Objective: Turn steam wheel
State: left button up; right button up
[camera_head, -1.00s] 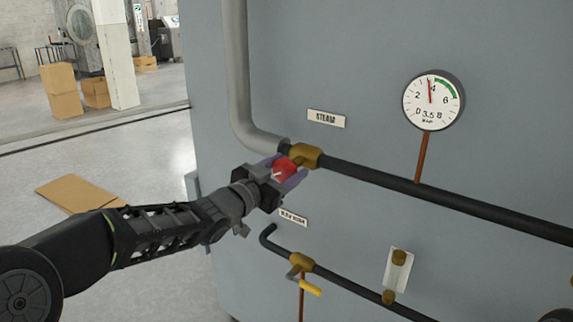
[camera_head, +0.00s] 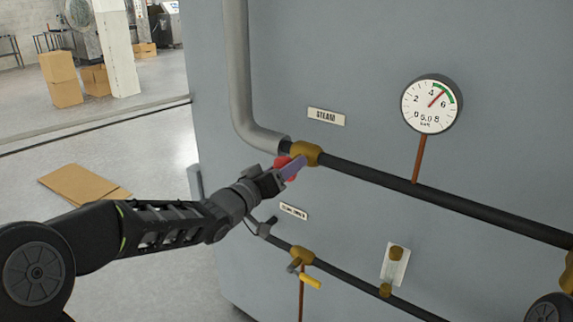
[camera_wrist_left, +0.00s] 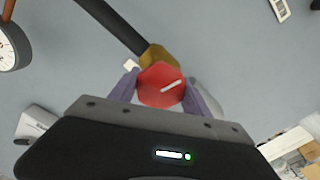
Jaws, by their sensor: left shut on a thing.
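The red steam wheel (camera_head: 283,163) sits on a brass valve (camera_head: 307,153) in the upper pipe, below the STEAM label (camera_head: 326,116). My left gripper (camera_head: 290,168) is shut on the wheel. In the left wrist view the red wheel (camera_wrist_left: 161,86), with a white mark, lies between the two purple fingers (camera_wrist_left: 165,90). The brass valve (camera_wrist_left: 158,56) is just behind it. The round gauge (camera_head: 431,104) has its needle up and to the right, close to the green band, and its digits look like 5.05. My right gripper does not show.
Flat cardboard (camera_head: 83,190) lies on the floor at left; boxes (camera_head: 61,79) stand behind.

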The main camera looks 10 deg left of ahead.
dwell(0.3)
pick_arm(q)
jog(key=o, duration=1.3)
jog(key=shift+s, duration=0.1)
jog(key=shift+s+a+f, duration=0.1)
jog(key=shift+s+a, duration=0.1)
jog(key=shift+s, duration=0.1)
jog(key=b+v, duration=0.1)
jog(key=v, duration=0.6)
jog(key=shift+b, duration=0.4)
jog(key=shift+d, duration=0.1)
